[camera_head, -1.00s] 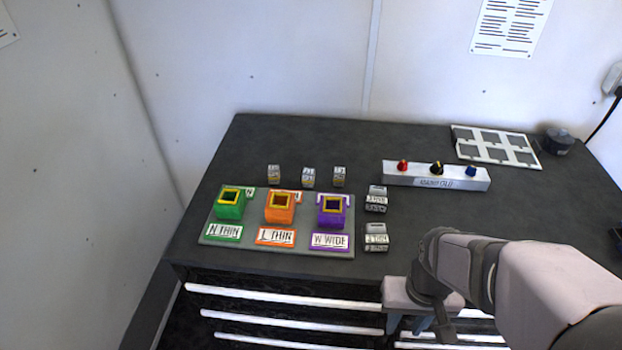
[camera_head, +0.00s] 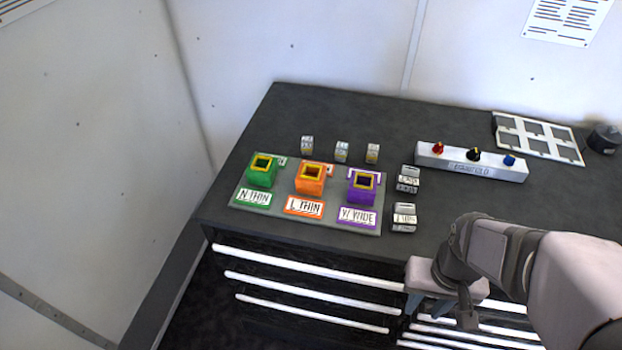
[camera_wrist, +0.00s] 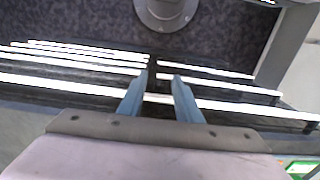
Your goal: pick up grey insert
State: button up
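Two larger grey inserts with label plates stand on the dark bench top in the head view, a far one (camera_head: 408,179) and a near one (camera_head: 404,217). Three smaller grey pieces also stand behind the coloured holders: a left one (camera_head: 307,145), a middle one (camera_head: 341,152) and a right one (camera_head: 372,153). I cannot tell which piece the task names. My gripper (camera_head: 438,306) is in front of the bench edge, below and right of the near insert. The wrist view shows my gripper (camera_wrist: 159,78) with its blue fingers apart and nothing between them.
A grey board (camera_head: 245,207) carries a green holder (camera_head: 262,173), an orange holder (camera_head: 311,180) and a purple holder (camera_head: 362,189). A bar with coloured knobs (camera_head: 470,163), a white frame (camera_head: 538,138) and a dark round object (camera_head: 604,139) stand right. Drawers with white handles (camera_head: 300,266) lie below.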

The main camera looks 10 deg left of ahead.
jog(key=o, duration=0.4)
jog(key=shift+c, duration=0.2)
